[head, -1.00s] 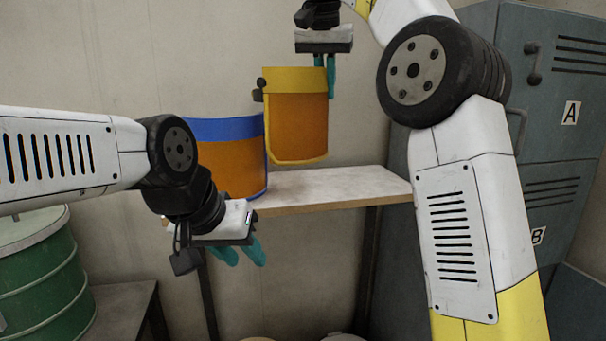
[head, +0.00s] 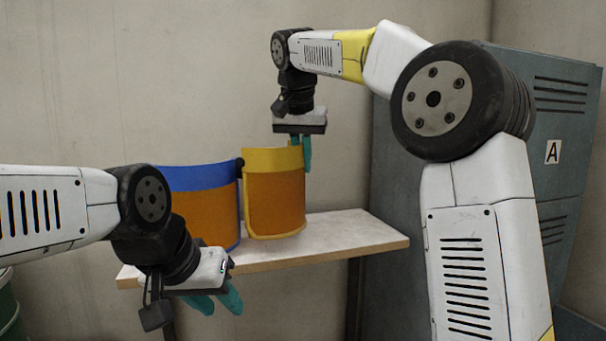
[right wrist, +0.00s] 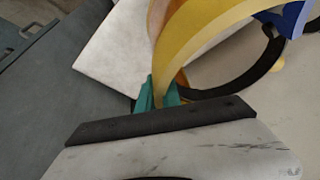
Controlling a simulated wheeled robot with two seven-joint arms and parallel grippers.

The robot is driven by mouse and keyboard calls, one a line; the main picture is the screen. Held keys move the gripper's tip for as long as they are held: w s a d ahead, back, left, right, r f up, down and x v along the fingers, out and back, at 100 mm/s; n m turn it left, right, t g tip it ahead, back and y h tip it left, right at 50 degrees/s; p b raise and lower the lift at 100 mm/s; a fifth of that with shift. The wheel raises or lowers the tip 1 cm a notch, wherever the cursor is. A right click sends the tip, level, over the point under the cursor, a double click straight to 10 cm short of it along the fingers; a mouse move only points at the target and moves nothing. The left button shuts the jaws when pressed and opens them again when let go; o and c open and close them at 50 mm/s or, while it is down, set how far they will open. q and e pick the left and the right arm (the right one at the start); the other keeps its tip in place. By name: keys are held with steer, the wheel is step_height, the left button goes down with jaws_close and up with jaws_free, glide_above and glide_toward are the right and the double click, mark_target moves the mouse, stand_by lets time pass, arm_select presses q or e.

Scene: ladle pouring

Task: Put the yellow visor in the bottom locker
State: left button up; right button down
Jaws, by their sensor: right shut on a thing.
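The yellow visor (head: 275,200), with a yellow rim and an orange shield, is upright at the shelf, just right of the blue visor. My right gripper (head: 306,152) is shut on its upper right edge. In the right wrist view, the teal fingertips (right wrist: 158,95) pinch the visor's yellow band (right wrist: 205,22). I cannot tell whether the visor's lower edge touches the shelf. The grey locker (head: 560,110) stands at the right; its upper door is marked A. The lower door (head: 560,235) is partly hidden behind my right arm. My left gripper (head: 216,301) is open and empty, low in front of the shelf.
The blue visor (head: 200,178) stands on the shelf, close beside the yellow one. The pale shelf (head: 350,232) is bare to the right, ending near the locker side. A green drum (head: 8,305) shows at the lower left edge.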

steer(key=shift+f, duration=1.3)
steer(key=c, duration=1.5)
jaws_free()
steer(key=shift+f, duration=0.1)
steer(key=shift+c, duration=0.2)
